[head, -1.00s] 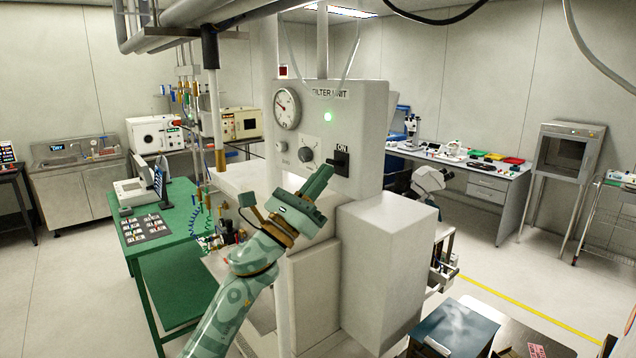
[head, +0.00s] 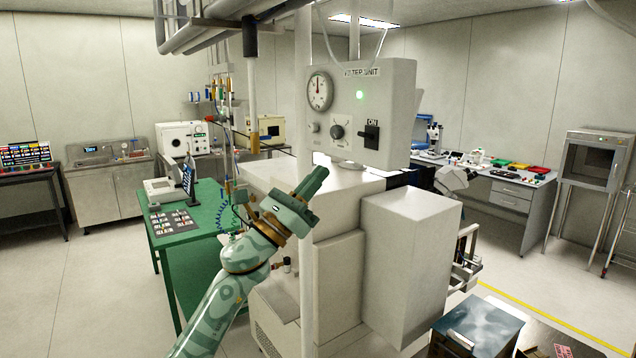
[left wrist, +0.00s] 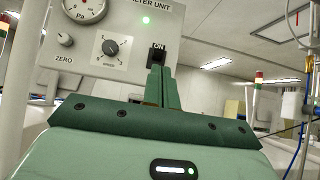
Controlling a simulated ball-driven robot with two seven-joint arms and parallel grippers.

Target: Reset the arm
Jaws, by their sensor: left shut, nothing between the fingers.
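My left gripper (head: 315,182) is green and shut, with nothing between its fingers. In the head view it points up and to the right, in front of the white machine body below the filter unit (head: 402,100). The filter unit is a pale box with a round gauge (head: 319,91), a knob (head: 337,131), a lit green lamp (head: 359,95) and a black switch (head: 371,134) marked ON. In the left wrist view the closed fingers (left wrist: 162,88) stand upright just below the switch (left wrist: 157,56); I cannot tell whether they touch anything. My right gripper is not in view.
A white block (head: 410,255) juts out right of my left arm. A green table (head: 195,213) with a monitor stands behind on the left. A dark-topped cabinet (head: 478,325) is at lower right. Pipes (head: 205,38) hang overhead. Open floor lies at left.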

